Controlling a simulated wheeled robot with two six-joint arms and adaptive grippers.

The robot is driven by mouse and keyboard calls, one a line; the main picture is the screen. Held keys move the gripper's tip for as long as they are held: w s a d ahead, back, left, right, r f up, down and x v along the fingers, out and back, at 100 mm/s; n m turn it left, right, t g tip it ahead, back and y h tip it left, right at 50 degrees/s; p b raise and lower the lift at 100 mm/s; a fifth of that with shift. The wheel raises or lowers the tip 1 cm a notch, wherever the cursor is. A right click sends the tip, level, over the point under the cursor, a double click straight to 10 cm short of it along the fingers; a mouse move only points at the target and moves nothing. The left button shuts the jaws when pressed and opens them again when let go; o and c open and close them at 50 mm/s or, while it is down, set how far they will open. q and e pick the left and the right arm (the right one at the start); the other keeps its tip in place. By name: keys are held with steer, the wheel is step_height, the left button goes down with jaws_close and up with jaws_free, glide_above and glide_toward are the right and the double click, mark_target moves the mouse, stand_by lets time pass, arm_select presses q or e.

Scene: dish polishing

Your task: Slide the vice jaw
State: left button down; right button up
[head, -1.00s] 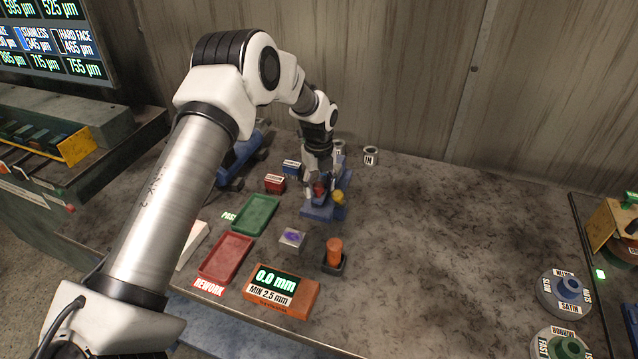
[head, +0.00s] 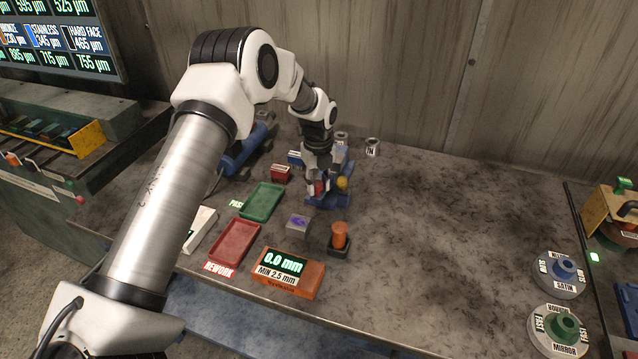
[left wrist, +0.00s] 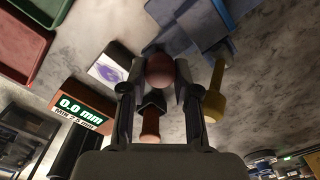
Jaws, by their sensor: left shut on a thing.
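The blue vice (head: 330,200) stands on the bench, and its blue body also shows at the top of the left wrist view (left wrist: 200,35). My left gripper (head: 318,187) reaches down over it. In the left wrist view my left gripper (left wrist: 160,82) is shut on a round red knob (left wrist: 160,70) between its fingertips. A yellow knob (head: 342,183) stands just right of the gripper; in the left wrist view it is a yellow handle (left wrist: 215,92), apart from the fingers. The fingers and arm hide part of the vice. My right gripper is out of view.
A green tray (head: 262,203), a red tray (head: 234,243), a grey block with a purple patch (head: 299,226), an orange peg in a dark holder (head: 340,236) and an orange gauge reading 0.0 mm (head: 287,272) lie nearer. The bench right of the vice is clear.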

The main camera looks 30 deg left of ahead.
arm_select(q)
steer(key=c, duration=1)
jaws_free()
steer(key=shift+s+f, duration=0.3)
steer(key=shift+o, duration=0.8)
steer(key=shift+a, duration=0.1)
steer(key=shift+w+a, duration=0.1)
steer(key=shift+a, duration=0.1)
step_height(320, 180, up, 12)
